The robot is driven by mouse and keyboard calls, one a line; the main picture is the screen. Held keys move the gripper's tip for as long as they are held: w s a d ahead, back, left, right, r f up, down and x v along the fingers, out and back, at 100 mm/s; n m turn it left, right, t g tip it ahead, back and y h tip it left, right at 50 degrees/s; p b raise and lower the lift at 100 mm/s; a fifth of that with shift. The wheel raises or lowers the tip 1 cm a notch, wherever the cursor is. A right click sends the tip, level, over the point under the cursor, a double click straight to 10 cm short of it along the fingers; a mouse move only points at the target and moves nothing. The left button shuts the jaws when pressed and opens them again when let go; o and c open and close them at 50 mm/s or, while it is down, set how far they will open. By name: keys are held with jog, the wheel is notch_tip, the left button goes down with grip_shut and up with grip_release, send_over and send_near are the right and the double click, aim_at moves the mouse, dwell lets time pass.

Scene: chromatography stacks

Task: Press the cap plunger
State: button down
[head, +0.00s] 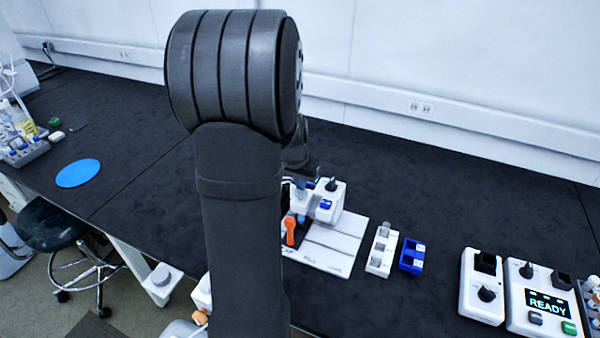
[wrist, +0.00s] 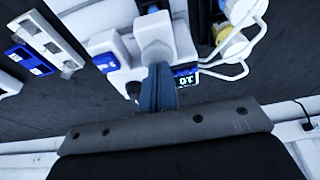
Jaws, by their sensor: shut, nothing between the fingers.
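A white station (head: 328,203) with a dark knob and a blue front part stands on a white labelled base plate (head: 335,245). My arm hides its left part in the head view. An orange lever (head: 290,231) stands on the plate. In the wrist view my gripper (wrist: 158,68) is shut and empty, its blue-grey fingers pointing at a white blocky part (wrist: 155,45) that may be the cap plunger. The fingertips overlap its near edge; I cannot tell whether they touch it. A small lit display (wrist: 186,80) shows beside the fingers. My gripper is hidden in the head view.
Right of the plate stand a white rack (head: 381,252) and a blue rack (head: 411,256). Farther right are a white knob box (head: 482,290) and a unit reading READY (head: 540,300). A blue disc (head: 78,173) lies far left. The black bench behind is clear.

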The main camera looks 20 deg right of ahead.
jog(key=shift+f, duration=0.25)
jog(key=shift+s+f, duration=0.1)
jog(key=shift+f, duration=0.85)
jog(key=r, duration=0.5)
jog(key=shift+w, duration=0.2)
jog(key=v, duration=0.9)
jog(key=shift+s+r, duration=0.15)
jog(key=shift+r, duration=0.05)
